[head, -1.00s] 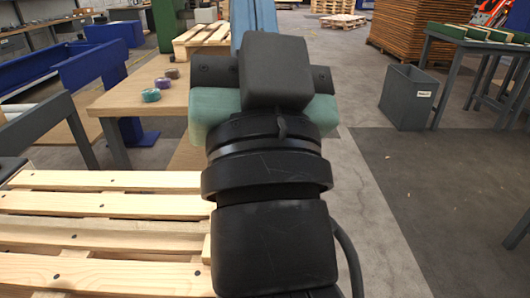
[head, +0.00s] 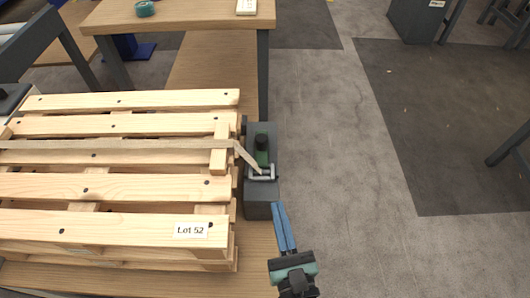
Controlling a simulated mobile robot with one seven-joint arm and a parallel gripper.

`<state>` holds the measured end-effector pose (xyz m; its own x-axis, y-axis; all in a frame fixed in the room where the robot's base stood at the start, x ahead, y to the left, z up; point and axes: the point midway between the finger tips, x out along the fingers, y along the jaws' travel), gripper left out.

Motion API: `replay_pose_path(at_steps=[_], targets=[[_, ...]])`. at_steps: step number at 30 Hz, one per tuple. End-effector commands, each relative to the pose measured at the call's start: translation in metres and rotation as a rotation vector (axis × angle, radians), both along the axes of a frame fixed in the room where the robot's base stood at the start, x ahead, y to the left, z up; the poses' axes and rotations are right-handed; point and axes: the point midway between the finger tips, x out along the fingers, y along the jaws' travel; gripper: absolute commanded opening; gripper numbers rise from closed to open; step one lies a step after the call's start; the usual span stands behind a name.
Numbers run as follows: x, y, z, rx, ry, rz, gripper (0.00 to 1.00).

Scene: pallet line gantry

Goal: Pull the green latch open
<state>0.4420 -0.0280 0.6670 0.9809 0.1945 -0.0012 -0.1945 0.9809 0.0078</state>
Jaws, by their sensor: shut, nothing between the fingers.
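The green latch (head: 262,158) sits on a dark grey block (head: 260,206) at the right end of a wooden pallet. A black knob stands at its far side and a metal bar lies at its near side. A tan strap runs across the pallet to the latch. My gripper (head: 279,206) has blue fingers, shut and empty. In the picture its fingertips are below and slightly right of the latch, apart from it and beside the block's near right edge. Their height above the block is hard to tell.
The slatted wooden pallet (head: 130,186) with a "Lot 52" label fills the left. A wooden table (head: 190,14) stands behind, with a teal roll (head: 145,8) on it. A grey bin (head: 415,20) stands at the far right.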

Motion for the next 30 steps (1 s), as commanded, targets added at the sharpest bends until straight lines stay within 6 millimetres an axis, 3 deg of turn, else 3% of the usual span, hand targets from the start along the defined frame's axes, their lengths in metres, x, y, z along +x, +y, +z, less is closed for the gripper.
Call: replay_pose_path(at_steps=[11, 30], targets=[[0.007, 0.001, 0.000, -0.006, -0.003, 0.001, 0.00], [0.118, 0.024, 0.001, -0.007, -0.005, 0.002, 0.00]])
